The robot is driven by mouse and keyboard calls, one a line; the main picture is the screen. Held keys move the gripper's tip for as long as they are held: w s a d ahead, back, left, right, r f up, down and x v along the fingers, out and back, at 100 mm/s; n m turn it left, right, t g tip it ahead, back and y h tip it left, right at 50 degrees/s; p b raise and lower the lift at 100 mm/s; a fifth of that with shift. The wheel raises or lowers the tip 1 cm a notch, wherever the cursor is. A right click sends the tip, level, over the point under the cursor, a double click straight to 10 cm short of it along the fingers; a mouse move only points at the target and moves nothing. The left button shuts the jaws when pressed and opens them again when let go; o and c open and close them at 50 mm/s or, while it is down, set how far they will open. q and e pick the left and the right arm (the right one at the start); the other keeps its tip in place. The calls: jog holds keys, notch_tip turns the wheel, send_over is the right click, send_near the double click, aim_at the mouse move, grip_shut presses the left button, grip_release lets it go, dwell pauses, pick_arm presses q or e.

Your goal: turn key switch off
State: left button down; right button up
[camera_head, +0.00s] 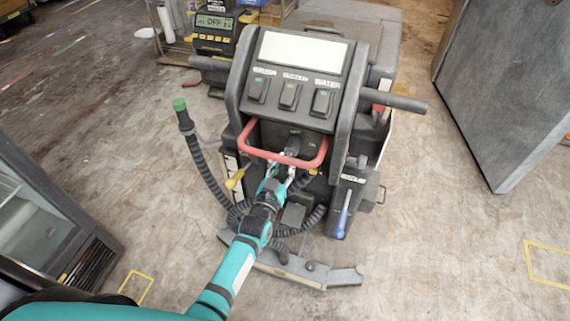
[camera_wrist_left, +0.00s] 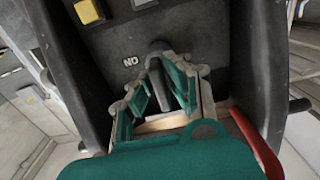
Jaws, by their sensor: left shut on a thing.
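The floor-cleaning machine (camera_head: 300,45) stands in the middle of the head view, its control panel facing me. The key switch (camera_wrist_left: 158,48) is a dark knob on the black panel in the left wrist view, beside a white label (camera_wrist_left: 130,61). In the head view it is small and partly hidden by the gripper. My left gripper (camera_head: 287,165) reaches in at the red handle bar (camera_head: 262,154). In the left wrist view its fingers (camera_wrist_left: 165,82) lie on both sides of the dark knob, shut on it. My right gripper is not in view.
The red bar crosses close to my left wrist. A ribbed hose (camera_head: 203,165) with a green end hangs on the machine's left. A blue-handled tool (camera_head: 342,213) sits at its right. A yellow button (camera_wrist_left: 88,11) is above the key area.

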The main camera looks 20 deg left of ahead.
pick_arm(q)
jog(key=shift+r, duration=0.1)
jog(key=c, duration=1.4)
grip_release()
jog(key=s, duration=1.2)
jog(key=shift+a, duration=0.25)
jog(key=shift+f, duration=0.2)
